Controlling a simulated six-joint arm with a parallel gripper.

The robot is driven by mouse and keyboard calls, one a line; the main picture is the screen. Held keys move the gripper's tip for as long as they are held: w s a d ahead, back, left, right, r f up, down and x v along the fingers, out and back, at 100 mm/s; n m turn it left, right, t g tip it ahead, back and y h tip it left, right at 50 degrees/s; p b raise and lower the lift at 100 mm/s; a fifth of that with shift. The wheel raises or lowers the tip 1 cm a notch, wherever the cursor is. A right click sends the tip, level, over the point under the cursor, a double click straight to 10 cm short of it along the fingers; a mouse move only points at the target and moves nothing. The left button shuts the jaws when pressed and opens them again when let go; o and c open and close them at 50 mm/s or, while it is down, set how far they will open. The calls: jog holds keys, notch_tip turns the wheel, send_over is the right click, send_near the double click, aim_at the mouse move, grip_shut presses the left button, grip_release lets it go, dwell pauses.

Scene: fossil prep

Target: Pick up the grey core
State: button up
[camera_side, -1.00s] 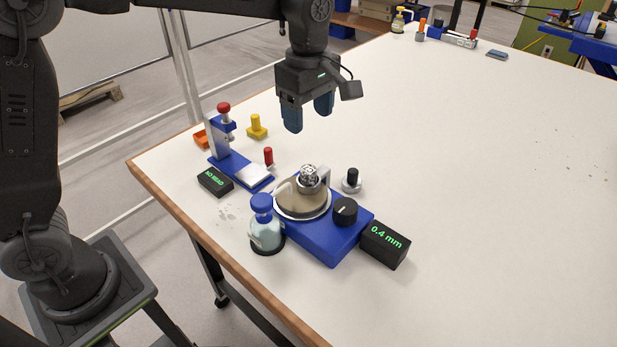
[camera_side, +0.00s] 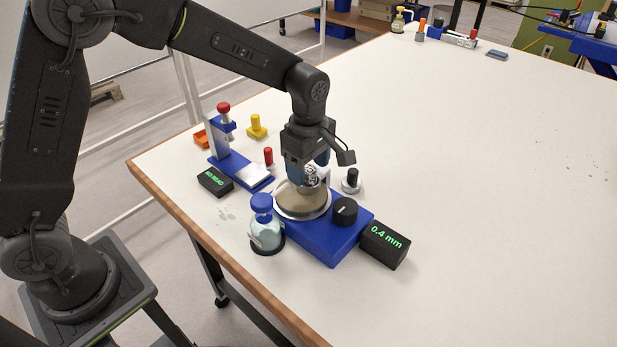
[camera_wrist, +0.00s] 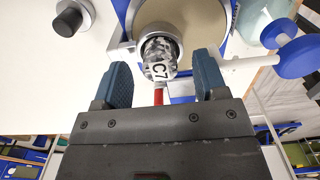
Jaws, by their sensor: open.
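The grey core (camera_wrist: 160,58) is a short mottled grey and white cylinder marked "C7", seated in a metal ring holder above the round tan disc (camera_wrist: 190,14) of a blue machine (camera_side: 325,240). In the side view the core (camera_side: 311,175) is partly hidden by my gripper (camera_side: 306,176). My gripper is open, with its blue fingers lowered around the core's level. In the wrist view, my gripper (camera_wrist: 163,84) has one finger on each side of the core's near end, with gaps on both sides. The core's lower part is hidden by the holder.
A bottle with a blue cap (camera_side: 266,225) stands close in front of the disc. A black knob (camera_side: 345,211), a "0.4 mm" display (camera_side: 385,245) and a small black-topped weight (camera_side: 352,180) are to the right.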

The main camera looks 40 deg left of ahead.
jog(key=shift+f, duration=0.75)
jog(key=shift+c, duration=0.4)
jog(key=c, duration=0.9)
jog(key=shift+c, duration=0.4)
jog(key=shift+r, duration=0.15)
